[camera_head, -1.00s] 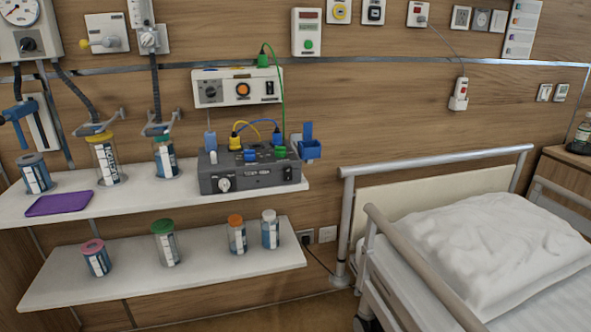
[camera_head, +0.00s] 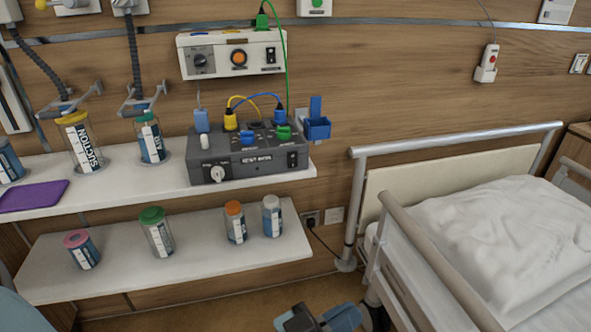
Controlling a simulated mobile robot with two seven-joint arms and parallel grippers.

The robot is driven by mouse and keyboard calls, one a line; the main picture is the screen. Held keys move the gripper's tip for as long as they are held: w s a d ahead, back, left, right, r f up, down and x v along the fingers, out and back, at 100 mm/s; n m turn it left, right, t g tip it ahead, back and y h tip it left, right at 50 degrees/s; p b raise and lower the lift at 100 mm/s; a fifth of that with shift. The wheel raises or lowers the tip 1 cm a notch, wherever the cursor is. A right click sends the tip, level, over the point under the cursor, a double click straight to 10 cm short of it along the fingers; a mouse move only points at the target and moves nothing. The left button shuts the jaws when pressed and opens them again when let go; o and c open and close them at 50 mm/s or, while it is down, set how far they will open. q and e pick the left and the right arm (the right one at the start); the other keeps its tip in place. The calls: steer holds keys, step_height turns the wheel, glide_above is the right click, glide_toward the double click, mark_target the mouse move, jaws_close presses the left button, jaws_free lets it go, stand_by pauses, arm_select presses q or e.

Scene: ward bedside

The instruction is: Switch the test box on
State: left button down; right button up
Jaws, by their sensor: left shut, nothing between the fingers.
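The grey test box (camera_head: 250,163) sits on the upper shelf. Its front has a white round dial (camera_head: 217,174) at the left, a label in the middle and a small black rocker switch (camera_head: 292,159) at the right. I cannot tell which way the switch is set. Blue, yellow and green plugs with cables stand on its top. My left gripper (camera_head: 314,316) shows at the bottom edge, partly cut off. It is shut and empty, well below and in front of the box, touching nothing. My right gripper is not in view.
A wall panel (camera_head: 231,54) with an orange button hangs above the box. Jars and a purple tray (camera_head: 33,196) share the upper shelf (camera_head: 110,190); several jars stand on the lower shelf (camera_head: 195,254). A blue holder (camera_head: 317,127) is right of the box. The bed rail (camera_head: 455,139) is at right.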

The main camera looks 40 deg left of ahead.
arm_select(q)
steer(key=w+a+f+m+g+y+p, duration=0.25)
steer(key=w+m+y+p, duration=0.55)
steer(key=m, duration=0.5)
steer(key=w+a+r+m+g+y+p, duration=0.5)
steer(key=a+m+y, duration=0.5)
steer(key=y, duration=0.4)
step_height(320, 180, up, 3)
steer(key=shift+w+a+f, duration=0.15)
steer(key=shift+w+a, duration=0.5)
steer(key=shift+a, duration=0.2)
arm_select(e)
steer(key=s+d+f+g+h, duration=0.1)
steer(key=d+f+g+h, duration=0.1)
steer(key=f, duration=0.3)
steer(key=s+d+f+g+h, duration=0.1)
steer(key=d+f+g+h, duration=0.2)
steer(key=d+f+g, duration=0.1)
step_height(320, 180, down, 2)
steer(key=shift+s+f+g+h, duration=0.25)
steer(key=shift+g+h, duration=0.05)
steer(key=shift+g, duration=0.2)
